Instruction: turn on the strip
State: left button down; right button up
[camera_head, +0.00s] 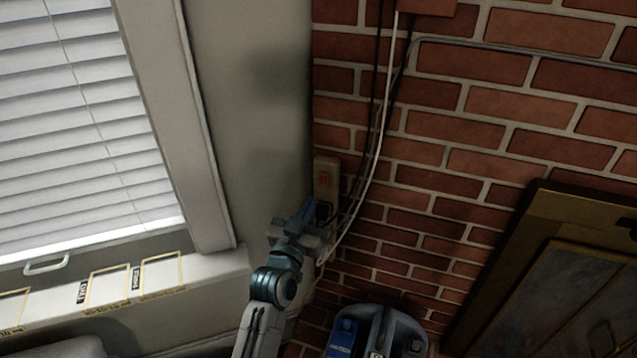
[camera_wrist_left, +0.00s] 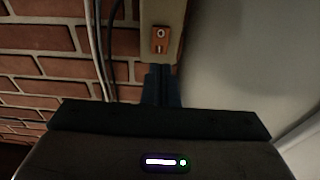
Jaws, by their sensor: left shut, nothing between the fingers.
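The strip (camera_head: 331,190) is a beige, upright power strip on the brick wall, close to the corner with the plain wall. It carries an orange-red switch (camera_head: 324,180) on its face. The strip (camera_wrist_left: 174,48) is also at the top of the left wrist view, with the orange switch (camera_wrist_left: 160,40) in sight. My left gripper (camera_head: 317,209) is shut and empty, at the lower part of the strip, just below the switch. In the left wrist view its closed fingertips (camera_wrist_left: 162,74) overlap the strip's lower end. I cannot tell if they touch it. My right gripper is not in view.
White and dark cables (camera_head: 374,160) run down the brick wall beside the strip. A window with blinds (camera_head: 80,120) and a sill with framed labels (camera_head: 110,283) are at left. A brass-framed fireplace front (camera_head: 560,290) is at lower right.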

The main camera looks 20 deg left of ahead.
aim_at(323, 178)
pick_arm(q)
jog(key=w, duration=0.2)
jog(key=w+r+p, duration=0.1)
jog(key=w, duration=0.1)
jog(key=shift+w+d, duration=0.1)
jog(key=shift+w, duration=0.1)
jog(key=shift+w+p, duration=0.3)
jog(key=shift+w, duration=0.65)
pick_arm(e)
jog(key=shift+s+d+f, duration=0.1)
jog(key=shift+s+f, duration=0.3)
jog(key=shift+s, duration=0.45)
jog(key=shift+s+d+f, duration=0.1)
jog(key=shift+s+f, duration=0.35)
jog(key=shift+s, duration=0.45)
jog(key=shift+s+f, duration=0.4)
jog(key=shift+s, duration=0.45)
